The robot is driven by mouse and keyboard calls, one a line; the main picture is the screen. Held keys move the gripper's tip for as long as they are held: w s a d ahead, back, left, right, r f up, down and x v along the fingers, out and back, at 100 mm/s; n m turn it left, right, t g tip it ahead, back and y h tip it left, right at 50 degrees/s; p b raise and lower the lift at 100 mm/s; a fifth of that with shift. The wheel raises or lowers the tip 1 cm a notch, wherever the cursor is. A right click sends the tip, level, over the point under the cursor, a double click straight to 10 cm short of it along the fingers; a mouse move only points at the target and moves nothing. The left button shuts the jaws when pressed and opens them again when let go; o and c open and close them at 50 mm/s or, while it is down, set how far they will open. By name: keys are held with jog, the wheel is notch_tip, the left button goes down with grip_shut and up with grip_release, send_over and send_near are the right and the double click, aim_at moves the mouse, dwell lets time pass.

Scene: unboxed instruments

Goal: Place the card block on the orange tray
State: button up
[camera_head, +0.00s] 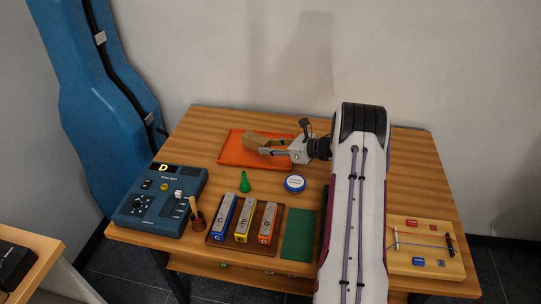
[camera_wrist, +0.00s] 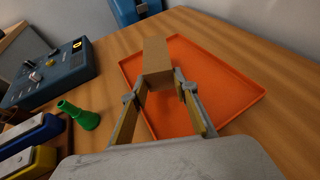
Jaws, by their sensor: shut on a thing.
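The card block (camera_head: 258,138) is a brown, elongated block at the back of the table, over the orange tray (camera_head: 230,156). My gripper (camera_head: 270,147) is shut on its near end. In the wrist view, the block (camera_wrist: 157,57) sits between the fingertips of my gripper (camera_wrist: 159,90) and points away from me. Its far end overlaps the far left edge of the tray (camera_wrist: 240,96). I cannot tell whether the block touches the tray or hangs just above it. The gripper and block hide part of the tray floor.
A green cone-shaped piece (camera_head: 245,183) and a round blue-and-white tin (camera_head: 295,183) stand in front of the tray. A blue tune box (camera_head: 160,202) is at left. A brown tray (camera_head: 271,207) holds coloured bars. A green mat (camera_head: 298,235) and wooden board (camera_head: 428,262) lie nearer.

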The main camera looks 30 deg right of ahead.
aim_at(270, 161)
jog(key=shift+f, duration=1.85)
jog(key=shift+f, duration=0.1)
jog(key=o, duration=0.8)
jog(key=shift+f, duration=0.1)
jog(key=shift+o, duration=0.2)
jog(key=shift+s+r, duration=0.1)
jog(key=shift+r, duration=0.1)
jog(key=v, duration=1.2)
jog(key=shift+r, duration=0.1)
